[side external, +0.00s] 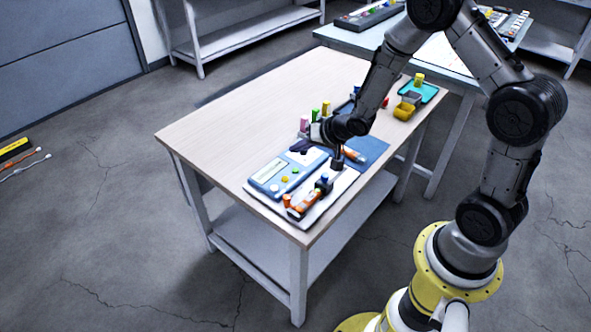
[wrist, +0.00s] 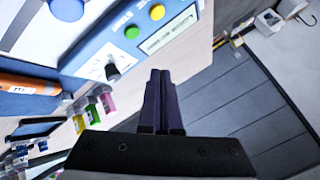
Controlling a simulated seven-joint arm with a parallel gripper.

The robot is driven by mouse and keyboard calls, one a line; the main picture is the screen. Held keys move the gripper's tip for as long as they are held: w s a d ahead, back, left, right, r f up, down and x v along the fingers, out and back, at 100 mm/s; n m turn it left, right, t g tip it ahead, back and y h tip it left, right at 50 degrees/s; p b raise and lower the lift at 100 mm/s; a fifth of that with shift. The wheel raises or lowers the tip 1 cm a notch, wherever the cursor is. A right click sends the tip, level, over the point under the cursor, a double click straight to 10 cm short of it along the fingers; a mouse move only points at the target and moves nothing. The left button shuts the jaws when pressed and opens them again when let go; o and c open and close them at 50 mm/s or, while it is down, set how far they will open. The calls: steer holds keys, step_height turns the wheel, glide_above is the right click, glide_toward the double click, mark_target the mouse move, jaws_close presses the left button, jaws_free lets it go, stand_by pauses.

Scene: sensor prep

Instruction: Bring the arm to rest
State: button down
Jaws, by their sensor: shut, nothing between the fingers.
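My gripper (side external: 301,147) is held above the wooden table, near the far end of a blue instrument panel (side external: 268,178). In the wrist view its two dark fingers (wrist: 160,74) are pressed together with nothing between them. The panel also shows at the top of the wrist view (wrist: 88,62), with a green button (wrist: 132,31), a yellow button (wrist: 157,12) and a black knob (wrist: 112,72). The fingertips appear apart from the panel. My wrist hides part of the table behind it in the side view.
Pink, green and yellow capped vials (side external: 315,115) stand close behind my gripper. Orange and blue items (side external: 302,207) lie at the near table edge. The table's left half (side external: 230,118) is clear.

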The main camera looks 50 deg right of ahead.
step_height(320, 180, up, 14)
steer(key=w+a+t, duration=0.2)
steer(key=w+t, duration=0.1)
steer(key=s+a+r+n+h, duration=0.1)
steer(key=s+r, duration=0.3)
steer(key=r, duration=0.2)
steer(key=s+r+n, duration=0.1)
steer(key=s+r, duration=0.3)
steer(key=r, duration=0.3)
steer(key=s+a+r+n+g, duration=0.1)
steer(key=s+r+n, duration=0.1)
steer(key=s, duration=1.1)
steer(key=s+a+f+n+g, duration=0.1)
steer(key=s+f+n+g, duration=0.2)
steer(key=s, duration=0.8)
step_height(320, 180, down, 4)
steer(key=g, duration=0.2)
steer(key=shift+s+a+n+g, duration=0.2)
steer(key=shift+a+n+g, duration=0.1)
steer(key=shift+a+n, duration=0.1)
steer(key=shift+r, duration=0.15)
